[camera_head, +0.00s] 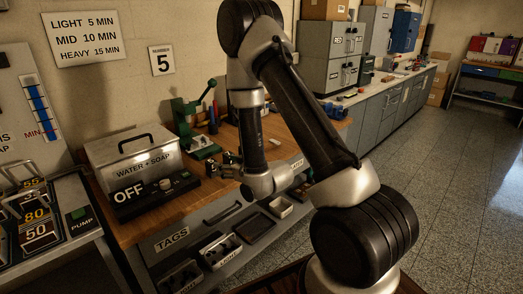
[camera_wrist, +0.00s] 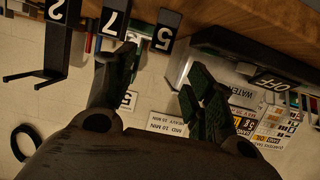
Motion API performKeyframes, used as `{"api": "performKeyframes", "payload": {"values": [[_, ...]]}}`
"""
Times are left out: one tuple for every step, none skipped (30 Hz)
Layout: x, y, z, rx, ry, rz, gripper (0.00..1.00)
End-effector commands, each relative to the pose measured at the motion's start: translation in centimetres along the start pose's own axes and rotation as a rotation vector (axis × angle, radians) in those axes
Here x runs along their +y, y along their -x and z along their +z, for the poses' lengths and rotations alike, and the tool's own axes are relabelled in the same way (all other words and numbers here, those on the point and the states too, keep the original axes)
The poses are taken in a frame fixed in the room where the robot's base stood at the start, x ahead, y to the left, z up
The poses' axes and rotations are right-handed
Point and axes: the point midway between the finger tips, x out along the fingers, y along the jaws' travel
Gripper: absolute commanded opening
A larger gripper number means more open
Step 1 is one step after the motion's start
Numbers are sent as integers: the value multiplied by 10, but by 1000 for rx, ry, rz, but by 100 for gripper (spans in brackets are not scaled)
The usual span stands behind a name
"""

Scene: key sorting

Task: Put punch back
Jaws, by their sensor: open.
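Black number-labelled pieces, which may be punches or their holders, show upside down in the wrist view: a 5 (camera_wrist: 165,30), a 7 (camera_wrist: 114,18) and a 2 (camera_wrist: 58,9). I cannot tell which is the punch of the task. My gripper (camera_wrist: 155,82) is open, its two dark green-black fingers spread, with nothing seen between them. The 5 piece appears above the gap, beyond the fingertips.
A metal WATER + SOAP box (camera_head: 133,165) with a black OFF panel (camera_head: 157,193) stands left of my gripper. Tools stand near the press. Below the bench edge are a TAGS drawer (camera_head: 172,238) and small trays (camera_head: 281,207). A sign with 5 (camera_head: 162,61) hangs on the wall.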

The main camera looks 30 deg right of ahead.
Motion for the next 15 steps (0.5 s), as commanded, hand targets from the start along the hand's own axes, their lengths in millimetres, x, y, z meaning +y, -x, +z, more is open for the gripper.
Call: {"api": "performKeyframes", "payload": {"values": [[1,0,-2,-2,1,2,54],[2,0,-4,-7,2,4,54],[4,1,-9,-17,4,8,54],[6,1,-14,-27,6,13,54],[9,3,-20,-41,9,19,54],[13,6,-30,-67,12,30,54],[17,9,-38,-89,14,39,54],[22,14,-47,-114,15,51,54],[27,22,-60,-151,16,67,54],[32,29,-68,-182,15,79,54],[36,38,-76,-213,13,91,54],[41,51,-87,-255,8,108,54],[44,62,-94,-285,3,121,54],[47,74,-101,-315,-3,134,54],[50,91,-110,-357,-11,149,54]]}}
